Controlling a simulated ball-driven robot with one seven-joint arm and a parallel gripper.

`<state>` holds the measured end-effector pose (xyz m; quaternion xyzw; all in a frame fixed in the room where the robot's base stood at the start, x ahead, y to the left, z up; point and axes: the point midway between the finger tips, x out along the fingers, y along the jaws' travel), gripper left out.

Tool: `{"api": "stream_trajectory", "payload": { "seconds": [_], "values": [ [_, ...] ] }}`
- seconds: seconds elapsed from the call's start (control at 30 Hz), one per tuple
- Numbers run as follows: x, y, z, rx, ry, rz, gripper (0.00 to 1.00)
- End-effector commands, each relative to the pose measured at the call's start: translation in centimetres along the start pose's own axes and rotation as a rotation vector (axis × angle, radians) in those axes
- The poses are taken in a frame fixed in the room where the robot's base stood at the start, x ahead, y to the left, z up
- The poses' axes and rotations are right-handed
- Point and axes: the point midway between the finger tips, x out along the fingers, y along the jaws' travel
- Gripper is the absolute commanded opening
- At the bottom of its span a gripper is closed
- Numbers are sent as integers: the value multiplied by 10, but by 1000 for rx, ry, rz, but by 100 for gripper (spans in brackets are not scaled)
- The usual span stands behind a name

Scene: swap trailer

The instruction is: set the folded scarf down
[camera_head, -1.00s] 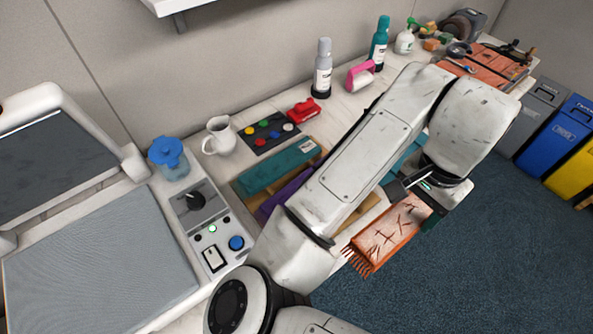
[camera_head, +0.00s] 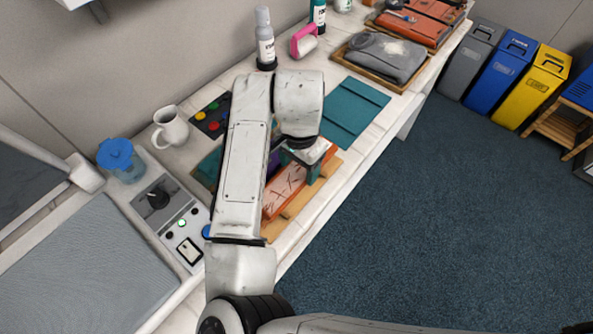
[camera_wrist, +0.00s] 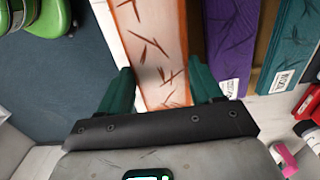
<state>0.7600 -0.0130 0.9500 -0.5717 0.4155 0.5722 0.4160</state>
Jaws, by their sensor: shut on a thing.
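The folded scarf (camera_head: 285,188) is orange with a paler top and dark leaf marks. My gripper (camera_head: 304,168) is shut on it; the green fingers press its two sides in the wrist view (camera_wrist: 163,88). The scarf is over the near side of a wooden tray (camera_head: 304,199), lengthwise along it. Folded purple (camera_wrist: 230,45) and teal (camera_wrist: 293,45) scarves lie beside it in the tray. A dark gap shows between orange and purple. I cannot tell whether the orange scarf touches the tray floor. My arm hides part of the tray in the head view.
A teal mat (camera_head: 354,110) lies bare right of the tray. Beyond it is a tray with a grey folded garment (camera_head: 385,57). A white pitcher (camera_head: 170,127), a control panel (camera_head: 170,215) and a grey bottle (camera_head: 265,42) stand around. The bench's front edge is close.

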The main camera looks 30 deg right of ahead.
Motion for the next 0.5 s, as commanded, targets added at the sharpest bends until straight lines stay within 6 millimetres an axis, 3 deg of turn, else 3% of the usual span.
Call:
{"api": "stream_trajectory", "payload": {
  "seconds": [0.13,0.33,0.5],
  "values": [
    [7,-6,3,-1,-2,1,29],
    [34,-5,3,-1,-1,2,29],
    [38,-6,3,0,0,-1,29]
  ]
}}
